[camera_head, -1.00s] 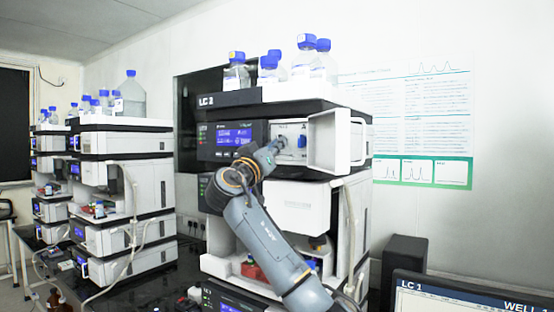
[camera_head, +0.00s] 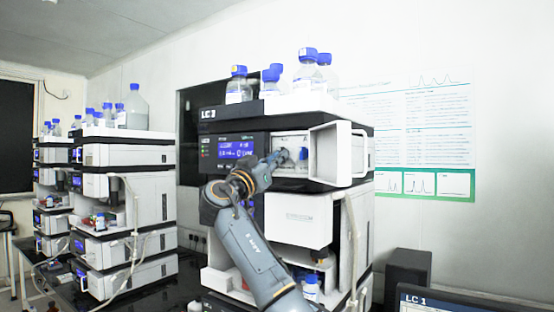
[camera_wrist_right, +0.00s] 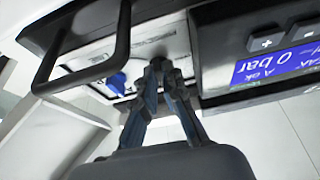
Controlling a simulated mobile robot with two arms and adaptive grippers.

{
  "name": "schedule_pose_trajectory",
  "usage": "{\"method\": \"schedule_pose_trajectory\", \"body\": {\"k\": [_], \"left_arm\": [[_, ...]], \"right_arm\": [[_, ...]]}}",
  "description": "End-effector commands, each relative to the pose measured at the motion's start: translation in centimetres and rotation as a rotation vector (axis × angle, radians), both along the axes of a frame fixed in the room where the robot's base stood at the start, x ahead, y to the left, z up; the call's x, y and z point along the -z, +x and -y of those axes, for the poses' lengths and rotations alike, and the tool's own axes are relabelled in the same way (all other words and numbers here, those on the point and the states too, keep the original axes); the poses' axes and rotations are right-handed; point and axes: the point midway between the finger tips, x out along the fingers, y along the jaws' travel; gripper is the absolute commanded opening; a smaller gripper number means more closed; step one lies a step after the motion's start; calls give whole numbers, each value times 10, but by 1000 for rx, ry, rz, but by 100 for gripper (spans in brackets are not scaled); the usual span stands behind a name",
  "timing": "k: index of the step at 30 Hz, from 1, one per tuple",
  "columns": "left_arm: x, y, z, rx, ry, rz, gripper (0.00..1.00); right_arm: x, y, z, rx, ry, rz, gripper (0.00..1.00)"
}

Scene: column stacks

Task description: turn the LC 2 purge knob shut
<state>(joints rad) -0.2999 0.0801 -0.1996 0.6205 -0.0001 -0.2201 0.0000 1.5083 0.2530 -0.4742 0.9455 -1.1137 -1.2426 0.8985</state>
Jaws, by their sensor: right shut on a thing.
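The LC stack (camera_head: 222,114) with the open pump module stands in the middle of the head view; its label's number is hard to read. Behind the module's swung-open door (camera_head: 331,153) is a pale recessed panel. My right gripper (camera_head: 284,157) reaches this panel from the lower left. In the right wrist view its fingertips (camera_wrist_right: 158,66) are closed together at the panel, on the purge knob, which they almost wholly hide. A blue knob (camera_head: 303,154) sits just right of the fingers; it also shows in the wrist view (camera_wrist_right: 117,83). My left gripper is not in view.
A lit display (camera_head: 238,150) is left of the panel. Capped bottles (camera_head: 306,75) stand on top of the stack. The open door's black handle (camera_wrist_right: 122,50) is close to my fingers in the wrist view. Other stacks (camera_head: 115,155) stand left; a monitor (camera_head: 470,300) is lower right.

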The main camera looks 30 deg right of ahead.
Motion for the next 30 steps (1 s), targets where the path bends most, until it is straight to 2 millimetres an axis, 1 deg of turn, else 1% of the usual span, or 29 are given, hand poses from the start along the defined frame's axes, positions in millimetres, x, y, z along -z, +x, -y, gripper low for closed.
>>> {"method": "schedule_pose_trajectory", "body": {"k": [1,4,13,16,20,27,30], "left_arm": [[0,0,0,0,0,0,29],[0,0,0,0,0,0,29],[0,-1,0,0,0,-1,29],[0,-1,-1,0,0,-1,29],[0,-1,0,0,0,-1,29],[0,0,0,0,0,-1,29],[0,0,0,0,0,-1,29]], "right_arm": [[-1,0,0,-2,0,3,10],[-1,0,0,-2,0,3,31],[0,0,-1,-1,-1,1,31],[2,-2,-6,-3,-1,2,31],[10,-8,-23,-5,-2,1,31],[30,-26,-67,-6,-1,1,31],[36,-33,-83,-5,0,1,31]]}}
